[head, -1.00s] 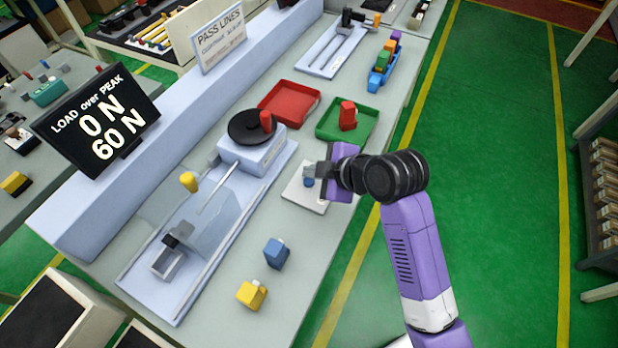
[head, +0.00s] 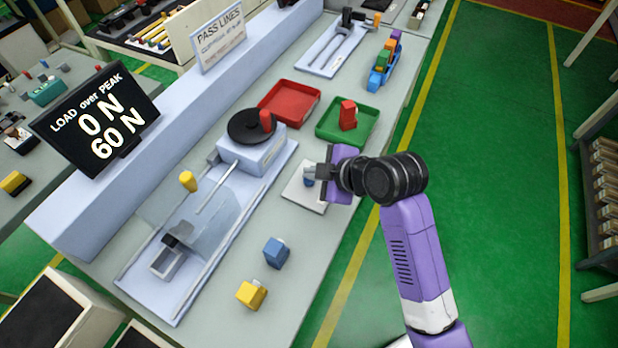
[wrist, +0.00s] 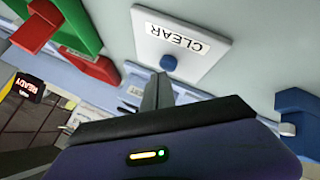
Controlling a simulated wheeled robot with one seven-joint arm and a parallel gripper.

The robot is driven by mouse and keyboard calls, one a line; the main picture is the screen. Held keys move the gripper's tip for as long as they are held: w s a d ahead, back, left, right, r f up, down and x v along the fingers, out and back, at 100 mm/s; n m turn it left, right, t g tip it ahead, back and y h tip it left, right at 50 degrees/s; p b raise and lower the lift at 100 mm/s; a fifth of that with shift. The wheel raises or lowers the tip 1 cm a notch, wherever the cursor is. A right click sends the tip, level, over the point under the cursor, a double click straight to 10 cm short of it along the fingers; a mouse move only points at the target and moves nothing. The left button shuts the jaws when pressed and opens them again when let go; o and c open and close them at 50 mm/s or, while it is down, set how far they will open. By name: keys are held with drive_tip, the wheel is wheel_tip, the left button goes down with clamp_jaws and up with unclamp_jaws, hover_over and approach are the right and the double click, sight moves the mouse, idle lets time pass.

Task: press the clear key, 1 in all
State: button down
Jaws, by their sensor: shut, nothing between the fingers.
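The clear key is a blue round button (wrist: 168,63) on a white plate (wrist: 182,38) marked CLEAR. In the head view the plate (head: 299,196) lies on the bench beside the grey machine, and the button (head: 308,182) shows partly behind my gripper. My gripper (head: 310,172) is shut and empty, its fingertips over the plate close to the button. In the wrist view the shut fingertips (wrist: 158,80) end just beside the button. I cannot tell whether they touch it.
A green tray (head: 368,127) with a red clip and a red tray (head: 300,119) lie behind the plate. A blue clip (head: 276,252) and a yellow clip (head: 251,294) stand nearer the front. The display (head: 97,118) reads 0 N over 60 N.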

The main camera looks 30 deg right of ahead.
sight(312, 182)
drive_tip(key=shift+f, duration=0.55)
idle(0.7)
drive_tip(key=shift+r, duration=0.1)
drive_tip(key=shift+r+p, duration=0.65)
drive_tip(key=shift+r, duration=0.2)
wheel_tip(312, 182, up, 5)
drive_tip(key=p, duration=0.4)
drive_tip(key=shift+r+p, duration=0.1)
drive_tip(key=shift+p, duration=0.25)
idle(0.6)
